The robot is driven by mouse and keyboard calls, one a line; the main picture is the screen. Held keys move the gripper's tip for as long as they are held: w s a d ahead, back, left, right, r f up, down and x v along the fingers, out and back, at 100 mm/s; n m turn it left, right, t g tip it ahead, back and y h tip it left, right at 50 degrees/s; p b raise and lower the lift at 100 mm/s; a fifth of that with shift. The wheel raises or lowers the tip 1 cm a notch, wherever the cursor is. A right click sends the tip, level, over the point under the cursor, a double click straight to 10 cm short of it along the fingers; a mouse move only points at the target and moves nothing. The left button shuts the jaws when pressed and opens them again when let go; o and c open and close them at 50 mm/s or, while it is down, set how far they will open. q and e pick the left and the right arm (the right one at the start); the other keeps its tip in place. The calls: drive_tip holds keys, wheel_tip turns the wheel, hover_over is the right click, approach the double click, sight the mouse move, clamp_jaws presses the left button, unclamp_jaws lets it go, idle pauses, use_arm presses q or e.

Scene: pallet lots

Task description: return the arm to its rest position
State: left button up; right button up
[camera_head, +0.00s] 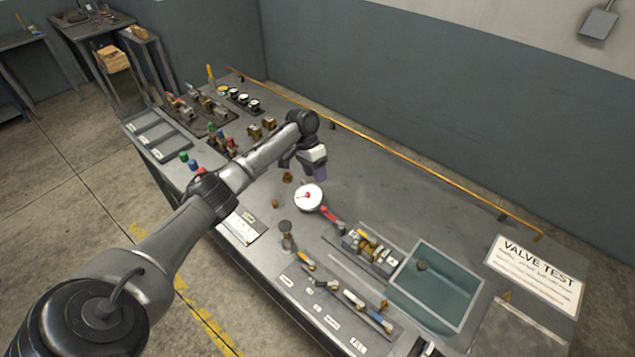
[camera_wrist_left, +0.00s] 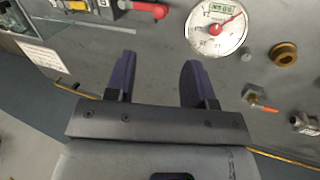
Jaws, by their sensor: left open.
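My left arm comes in from the lower left of the head view and reaches over the grey workbench (camera_head: 400,190). My left gripper (camera_head: 319,174) is above the bench, just behind a round white gauge (camera_head: 308,197). In the left wrist view, the two purple fingers of the left gripper (camera_wrist_left: 154,72) stand apart with only bare bench surface between them. The gauge also shows in the wrist view (camera_wrist_left: 216,27), beyond the fingertips and to the right. No right gripper can be made out.
A red handle (camera_head: 332,214) lies beside the gauge. A brass fitting (camera_head: 287,177) is near the gripper. A teal-bottomed tank (camera_head: 478,292) and a valve test sign (camera_head: 536,275) are at the right. Several small parts crowd the left end. The bench's back middle is clear, edged by a yellow rail (camera_head: 400,156).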

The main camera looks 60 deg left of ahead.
use_arm(q)
drive_tip(key=shift+a+r, duration=0.1)
drive_tip(key=shift+r, duration=0.3)
idle(0.4)
